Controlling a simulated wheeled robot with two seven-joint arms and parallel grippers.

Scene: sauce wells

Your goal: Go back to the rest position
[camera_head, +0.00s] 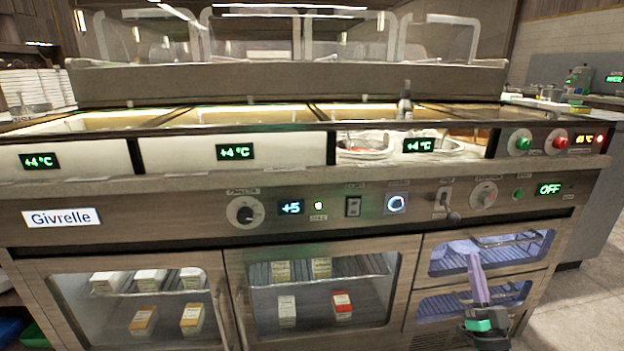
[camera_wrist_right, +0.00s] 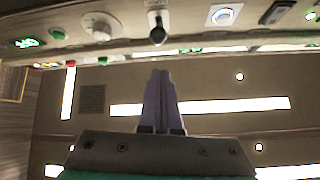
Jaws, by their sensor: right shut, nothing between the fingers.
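My right gripper (camera_head: 473,258) is at the lower right of the head view, fingers pointing up, in front of the lit drawers of the counter. In the right wrist view its two pale fingers (camera_wrist_right: 160,76) lie together, shut with nothing between them. The fingertips are apart from the control panel, below the lever (camera_head: 447,204). The lever also shows in the wrist view (camera_wrist_right: 157,28). My left gripper is not in view.
The refrigerated counter (camera_head: 150,215) fills the front, with knobs, switches and lit displays. Glass doors below show several cartons (camera_head: 343,305). Round wells (camera_head: 365,146) sit in the top at right of centre. Open floor (camera_head: 575,310) lies at the right.

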